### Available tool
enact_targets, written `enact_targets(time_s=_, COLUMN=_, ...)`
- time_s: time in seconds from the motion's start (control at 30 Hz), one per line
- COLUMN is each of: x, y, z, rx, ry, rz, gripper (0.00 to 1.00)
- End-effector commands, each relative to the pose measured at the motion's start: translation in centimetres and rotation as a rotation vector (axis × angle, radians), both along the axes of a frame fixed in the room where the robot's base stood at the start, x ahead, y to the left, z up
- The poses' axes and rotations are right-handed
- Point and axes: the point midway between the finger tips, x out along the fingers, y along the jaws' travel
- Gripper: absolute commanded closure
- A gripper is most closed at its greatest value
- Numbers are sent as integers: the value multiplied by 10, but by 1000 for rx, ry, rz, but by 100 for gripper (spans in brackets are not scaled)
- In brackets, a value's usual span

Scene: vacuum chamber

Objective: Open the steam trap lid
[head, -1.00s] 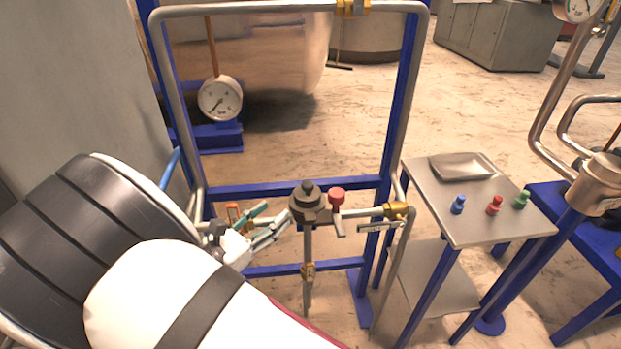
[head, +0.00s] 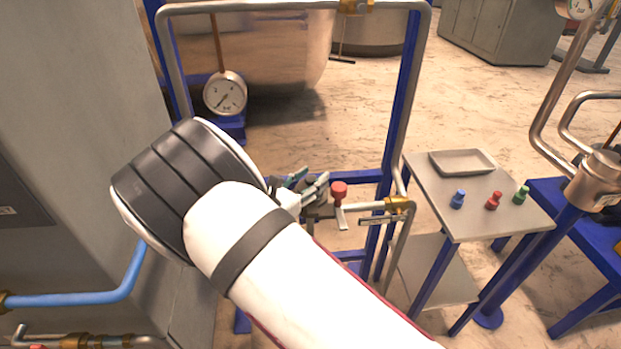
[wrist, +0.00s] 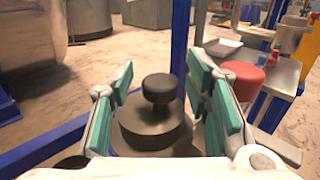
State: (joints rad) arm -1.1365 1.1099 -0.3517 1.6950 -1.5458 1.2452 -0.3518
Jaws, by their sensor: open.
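The steam trap lid (wrist: 150,122) is a dark round cap with a black knob (wrist: 160,89) on top. In the wrist view it stands in the middle, between the two teal-padded fingers of my gripper (wrist: 165,100). The gripper is open, with a gap visible on both sides of the knob. In the head view my gripper (head: 305,186) is at the trap, and my arm and the fingers hide most of the lid. A red knob (head: 339,191) stands just right of the trap; it also shows in the wrist view (wrist: 243,78), beside the right finger.
A pipe frame (head: 408,110) with blue posts stands around the trap. A side table (head: 450,220) at right holds a tray (head: 462,161) and blue, red and green knobs. A pressure gauge (head: 225,93) stands behind at left. A blue pipe (head: 90,298) runs at lower left.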

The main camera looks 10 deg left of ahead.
Motion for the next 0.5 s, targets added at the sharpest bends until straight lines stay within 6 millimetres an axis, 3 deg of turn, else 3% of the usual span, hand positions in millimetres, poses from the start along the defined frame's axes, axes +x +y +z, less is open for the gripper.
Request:
enact_targets(time_s=0.27, x=1, y=-1, z=0, rx=0, ry=0, rz=-1, gripper=56)
enact_targets(time_s=0.47, x=1, y=-1, z=0, rx=0, ry=0, rz=-1, gripper=99)
enact_targets(time_s=0.5, x=1, y=-1, z=0, rx=0, ry=0, rz=-1, gripper=100)
